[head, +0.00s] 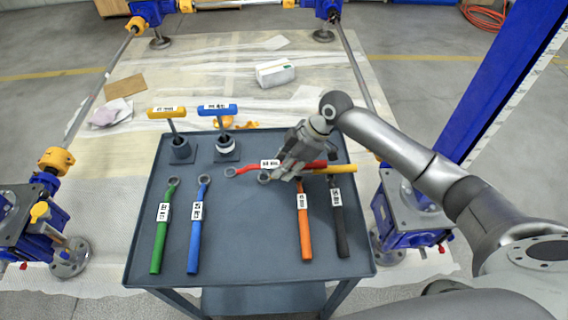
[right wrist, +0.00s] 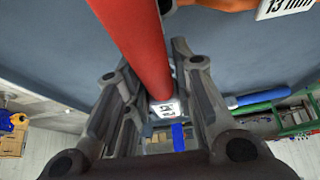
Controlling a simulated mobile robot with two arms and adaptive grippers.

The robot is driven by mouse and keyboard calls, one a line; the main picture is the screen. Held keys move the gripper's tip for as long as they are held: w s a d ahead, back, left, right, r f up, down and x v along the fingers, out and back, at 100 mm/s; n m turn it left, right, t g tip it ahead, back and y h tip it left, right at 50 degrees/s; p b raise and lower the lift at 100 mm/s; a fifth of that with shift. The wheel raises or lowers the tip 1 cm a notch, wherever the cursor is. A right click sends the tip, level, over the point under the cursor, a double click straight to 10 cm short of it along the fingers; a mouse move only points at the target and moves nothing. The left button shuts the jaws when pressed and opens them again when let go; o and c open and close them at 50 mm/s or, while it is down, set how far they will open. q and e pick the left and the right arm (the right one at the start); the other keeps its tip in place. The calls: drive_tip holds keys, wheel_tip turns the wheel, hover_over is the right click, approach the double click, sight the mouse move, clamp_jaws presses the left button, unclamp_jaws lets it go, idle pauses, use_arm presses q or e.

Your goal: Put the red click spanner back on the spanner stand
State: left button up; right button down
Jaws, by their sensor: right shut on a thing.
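The red click spanner (head: 314,164) lies roughly level at the back of the cart top, its ring end (head: 231,172) to the left. My right gripper (head: 286,172) is shut on it and hides part of its handle. In the right wrist view the red handle (right wrist: 137,40) runs between the fingers (right wrist: 155,82), with a white label below. I cannot tell whether the spanner touches the cart. Two dark holders stand at the back left, holding a yellow T-handle (head: 166,110) and a blue T-handle (head: 217,109). I cannot tell which thing is the spanner stand. My left gripper is out of view.
On the cart top (head: 250,235) lie a green spanner (head: 163,228), a blue spanner (head: 197,228), an orange spanner (head: 304,222) and a black spanner (head: 339,220). The middle front of the cart is clear.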

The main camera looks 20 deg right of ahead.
drive_tip(key=c, duration=1.2)
unclamp_jaws()
drive_tip(key=shift+r, duration=0.3)
drive_tip(key=v, duration=1.2)
drive_tip(key=shift+r, duration=0.3)
drive_tip(key=shift+s, duration=0.1)
